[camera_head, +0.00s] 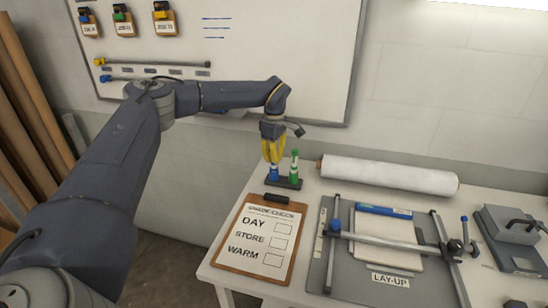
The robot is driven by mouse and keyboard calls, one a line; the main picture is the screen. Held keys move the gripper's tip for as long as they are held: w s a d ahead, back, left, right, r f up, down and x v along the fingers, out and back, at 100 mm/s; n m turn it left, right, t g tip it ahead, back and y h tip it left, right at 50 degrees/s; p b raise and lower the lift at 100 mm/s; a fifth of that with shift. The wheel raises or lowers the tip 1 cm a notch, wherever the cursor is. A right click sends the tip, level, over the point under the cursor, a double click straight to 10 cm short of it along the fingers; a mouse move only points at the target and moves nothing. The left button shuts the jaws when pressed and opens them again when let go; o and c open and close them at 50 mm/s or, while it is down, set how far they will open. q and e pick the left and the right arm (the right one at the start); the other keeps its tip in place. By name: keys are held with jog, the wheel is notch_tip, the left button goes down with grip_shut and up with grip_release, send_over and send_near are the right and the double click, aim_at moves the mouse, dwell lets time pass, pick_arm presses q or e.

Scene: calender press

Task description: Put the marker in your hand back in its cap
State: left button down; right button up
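My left gripper (273,159), with yellow fingers, points down over the left place of a small dark marker stand (287,184). Its fingers are close together around the upper part of a blue marker, which they mostly hide. A blue piece (273,173) shows just below the fingertips, in the stand. I cannot tell whether the marker is fully seated in its cap. A green and white marker (294,166) stands upright in the right place of the stand, close beside the fingers. My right gripper is not in view.
A clipboard (230,262) lies in front of the stand. A white roll (390,174) lies behind, to the right. A lay-up frame (380,248) fills the table's middle. A grey device (510,240) stands at far right. A whiteboard (300,50) hangs behind the arm.

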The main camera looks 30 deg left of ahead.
pick_arm(q)
jog(key=shift+f, duration=0.15)
jog(key=c, duration=1.5)
grip_release()
